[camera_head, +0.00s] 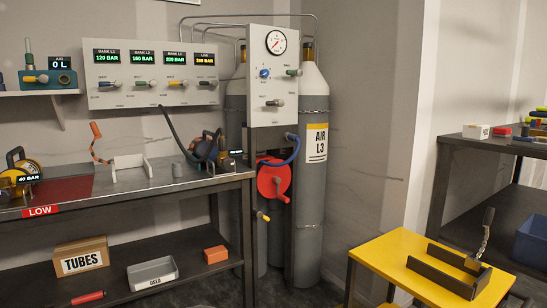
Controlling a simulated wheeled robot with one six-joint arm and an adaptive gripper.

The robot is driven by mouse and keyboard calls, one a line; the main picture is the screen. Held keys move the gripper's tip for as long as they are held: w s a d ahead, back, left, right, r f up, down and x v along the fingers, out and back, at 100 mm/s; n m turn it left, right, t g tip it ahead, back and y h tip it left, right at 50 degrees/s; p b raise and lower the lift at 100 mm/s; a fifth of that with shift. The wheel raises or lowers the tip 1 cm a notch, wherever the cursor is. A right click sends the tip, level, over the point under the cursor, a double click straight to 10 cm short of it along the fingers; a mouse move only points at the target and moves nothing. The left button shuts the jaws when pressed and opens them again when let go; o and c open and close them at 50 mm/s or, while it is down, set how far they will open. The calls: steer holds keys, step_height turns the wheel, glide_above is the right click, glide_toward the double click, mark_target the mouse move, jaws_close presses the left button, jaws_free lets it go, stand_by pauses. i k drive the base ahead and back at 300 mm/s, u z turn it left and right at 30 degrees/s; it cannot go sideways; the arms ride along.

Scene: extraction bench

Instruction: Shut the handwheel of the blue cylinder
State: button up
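My gripper is not in view. A dark blue rounded unit (207,149) with a black loop-shaped part lies at the right end of the dark bench; it may be the blue cylinder. A small lit display (235,153) is beside it, too small to read. A black hose (178,130) runs from the wall panel down toward it. I cannot make out its handwheel or whether that is open or shut.
Tall grey cylinders (313,195), one labelled "AIR L3", stand behind a gauge panel (272,95) and a red round reel (273,180). The bench (150,187) carries a white stand (130,170). A yellow table (402,250) with a black tray is at front right.

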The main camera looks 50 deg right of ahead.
mark_target(227, 163)
steer(key=z, duration=1.05)
steer(key=i, duration=1)
steer(key=z, duration=1.05)
